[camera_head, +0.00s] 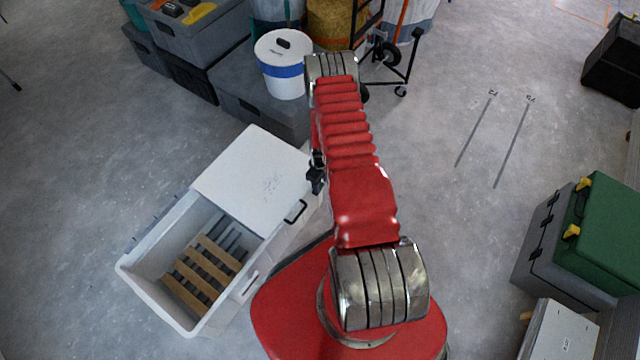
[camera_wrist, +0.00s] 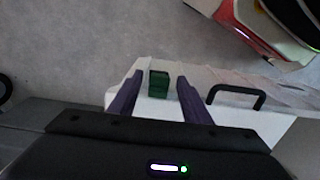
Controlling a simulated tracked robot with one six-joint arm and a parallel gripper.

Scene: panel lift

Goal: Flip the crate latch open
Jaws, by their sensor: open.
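The crate (camera_head: 150,298) is a pale open-topped box left of my arm, with a white lid panel (camera_head: 250,178) covering its far part. A black handle (camera_head: 296,211) sits at the lid's right edge and also shows in the wrist view (camera_wrist: 237,92). In the wrist view a small dark green block (camera_wrist: 159,84), which looks like the latch, stands at the crate's white edge. My gripper (camera_wrist: 160,76) is open, its two purple fingers on either side of the block with visible gaps. In the head view my arm mostly hides the gripper, and the latch cannot be made out.
Wooden slats (camera_head: 205,272) lie inside the crate. A white bucket (camera_head: 284,65) stands on a grey case (camera_head: 262,108) behind it. A wheeled cart (camera_head: 385,55) is at the back. Green and grey cases (camera_head: 600,230) stand at right.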

